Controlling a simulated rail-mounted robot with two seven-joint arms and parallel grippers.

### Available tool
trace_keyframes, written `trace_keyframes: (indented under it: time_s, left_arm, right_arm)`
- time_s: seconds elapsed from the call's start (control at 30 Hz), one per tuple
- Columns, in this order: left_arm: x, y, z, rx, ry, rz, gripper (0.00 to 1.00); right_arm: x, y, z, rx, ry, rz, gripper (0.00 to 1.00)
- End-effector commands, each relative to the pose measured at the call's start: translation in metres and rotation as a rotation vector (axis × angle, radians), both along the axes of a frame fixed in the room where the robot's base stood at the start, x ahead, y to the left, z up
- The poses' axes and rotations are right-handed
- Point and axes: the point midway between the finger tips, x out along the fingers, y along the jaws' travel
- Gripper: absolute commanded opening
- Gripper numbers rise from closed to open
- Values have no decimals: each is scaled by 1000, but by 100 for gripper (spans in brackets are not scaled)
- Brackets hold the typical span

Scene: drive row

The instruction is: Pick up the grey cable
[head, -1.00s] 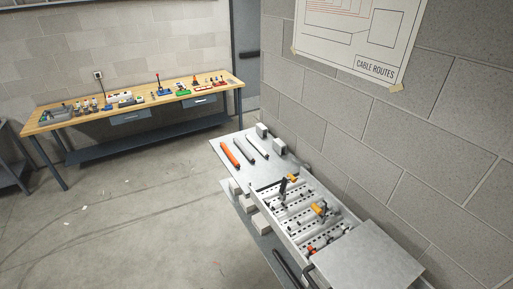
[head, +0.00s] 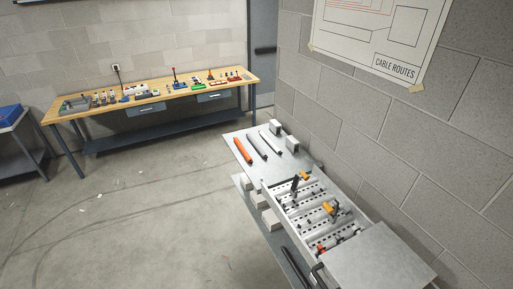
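A grey bar-shaped piece (head: 257,146), which looks like the grey cable, lies on the far end of the metal bench (head: 262,172). It lies between an orange one (head: 242,150) on its left and a pale, whitish one (head: 270,142) on its right, apart from both. It is too small to make out its ends. Neither of my grippers is in view.
Nearer on the bench is an open tray (head: 315,213) with slotted strips and orange and black parts. A flat grey panel (head: 380,262) is closest. A wooden workbench (head: 150,100) stands behind; open floor lies left.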

Motion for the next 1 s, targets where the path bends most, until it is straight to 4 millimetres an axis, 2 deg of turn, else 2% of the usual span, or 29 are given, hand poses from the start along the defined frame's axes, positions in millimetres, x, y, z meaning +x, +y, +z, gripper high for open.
trace_keyframes:
  time_s: [0.47, 0.67, 1.0]
  left_arm:
    - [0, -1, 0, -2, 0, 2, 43]
    - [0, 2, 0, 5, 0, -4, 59]
    - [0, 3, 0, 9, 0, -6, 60]
  right_arm:
    - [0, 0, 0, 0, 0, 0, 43]
    - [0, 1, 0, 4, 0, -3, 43]
    - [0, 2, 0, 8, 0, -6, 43]
